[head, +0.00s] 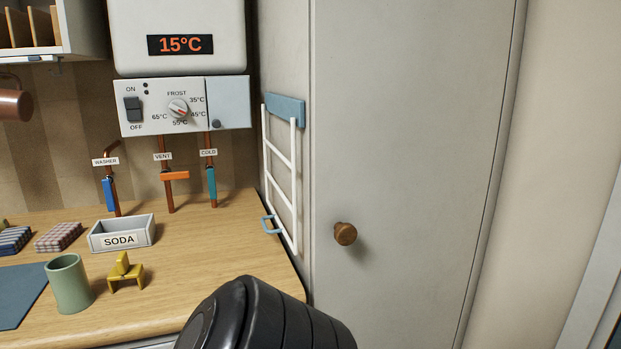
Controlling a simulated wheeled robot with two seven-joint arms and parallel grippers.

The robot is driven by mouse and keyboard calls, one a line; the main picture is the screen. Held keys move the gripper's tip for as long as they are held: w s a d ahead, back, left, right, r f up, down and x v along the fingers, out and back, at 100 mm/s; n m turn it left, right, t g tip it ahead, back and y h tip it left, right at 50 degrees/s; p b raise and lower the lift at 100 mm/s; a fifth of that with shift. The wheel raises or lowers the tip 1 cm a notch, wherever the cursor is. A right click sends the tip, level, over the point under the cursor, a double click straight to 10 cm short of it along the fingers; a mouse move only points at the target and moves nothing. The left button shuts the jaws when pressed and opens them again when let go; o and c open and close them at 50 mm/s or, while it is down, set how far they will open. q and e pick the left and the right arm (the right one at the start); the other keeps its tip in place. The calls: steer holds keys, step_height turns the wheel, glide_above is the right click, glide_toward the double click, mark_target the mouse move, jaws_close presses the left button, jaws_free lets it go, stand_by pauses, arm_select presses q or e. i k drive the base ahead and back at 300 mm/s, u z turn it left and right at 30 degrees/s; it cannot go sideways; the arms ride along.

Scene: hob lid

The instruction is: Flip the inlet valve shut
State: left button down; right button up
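Three labelled pipes come down the wall below the water heater. The pipe labelled COLD has a teal lever (212,187) that hangs in line with the pipe. The pipe labelled VENT has an orange lever (175,176) that lies across it. The pipe labelled WASHER has a blue lever (109,194) that stands along it. No label reads "inlet". A black rounded part of my own arm fills the bottom middle. Neither gripper's fingers show.
The heater's control box (160,106) and its 15°C display (180,44) are above the pipes. On the wooden counter (195,270) stand a SODA tray (122,233), a green cup (69,283) and a yellow holder (126,274). A white rack (281,172) hangs at right, beside a knobbed door (415,160).

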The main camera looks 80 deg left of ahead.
mark_target(106, 184)
steer(key=k, duration=2.75)
steer(key=u, duration=1.2)
